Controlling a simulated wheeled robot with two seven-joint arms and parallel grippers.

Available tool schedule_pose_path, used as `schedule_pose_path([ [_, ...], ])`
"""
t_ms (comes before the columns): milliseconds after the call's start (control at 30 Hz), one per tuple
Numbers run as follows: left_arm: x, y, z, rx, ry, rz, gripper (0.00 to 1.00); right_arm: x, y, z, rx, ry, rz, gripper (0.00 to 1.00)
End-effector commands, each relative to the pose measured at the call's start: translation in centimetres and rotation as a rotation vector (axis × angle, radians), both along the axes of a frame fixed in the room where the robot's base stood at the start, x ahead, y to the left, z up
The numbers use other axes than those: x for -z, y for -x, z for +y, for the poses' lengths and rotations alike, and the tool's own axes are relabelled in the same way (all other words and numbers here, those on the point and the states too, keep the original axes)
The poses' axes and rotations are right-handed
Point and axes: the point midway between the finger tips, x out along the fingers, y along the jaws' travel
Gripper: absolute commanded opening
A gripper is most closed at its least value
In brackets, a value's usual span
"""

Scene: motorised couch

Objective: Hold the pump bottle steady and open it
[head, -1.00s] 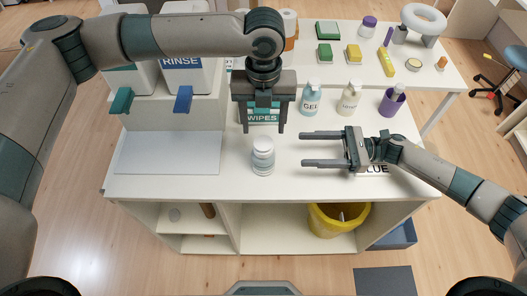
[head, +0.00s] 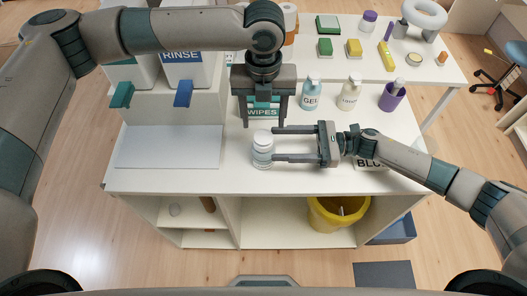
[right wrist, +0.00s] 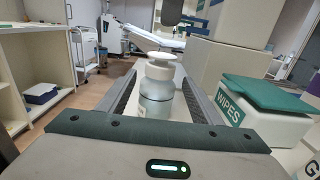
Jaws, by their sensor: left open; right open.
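The pump bottle (head: 262,152), white-capped with a pale blue-grey body, stands upright on the white table. My right gripper (head: 274,144) is open and level, coming from the right. Its fingertips reach the bottle's right side, and in the right wrist view the bottle (right wrist: 158,92) shows between the fingers. I cannot tell whether they touch it. My left gripper (head: 264,124) is open and points down, just behind and above the bottle's cap, with nothing in it.
A wipes box (head: 262,112) stands behind the bottle, also in the right wrist view (right wrist: 262,112). A pale flat panel (head: 168,148) lies left. A yellow bin (head: 335,216) is below.

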Motion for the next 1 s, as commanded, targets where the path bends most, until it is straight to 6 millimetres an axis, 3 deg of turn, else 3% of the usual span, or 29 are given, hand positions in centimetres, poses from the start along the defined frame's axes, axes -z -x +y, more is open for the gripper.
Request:
schedule_pose_path([
  [300, 0.0, 0.0, 0.0, 0.0, 0.0, 0.0, 0.57, -0.1, 0.0, 3.7, -0.001, -0.001, -0.001, 0.59],
  [733, 0.0, 0.0, 0.0, 0.0, 0.0, 0.0, 0.57, 0.0, 0.0, 4.3, 0.0, 0.0, 0.0, 0.59],
  [900, 0.0, 0.0, 0.0, 0.0, 0.0, 0.0, 0.57, 0.0, 0.0, 4.3, 0.0, 0.0, 0.0, 0.18],
  [1000, 0.0, 0.0, 0.0, 0.0, 0.0, 0.0, 0.57, 0.1, 0.0, 4.2, 0.0, 0.001, 0.001, 0.0],
])
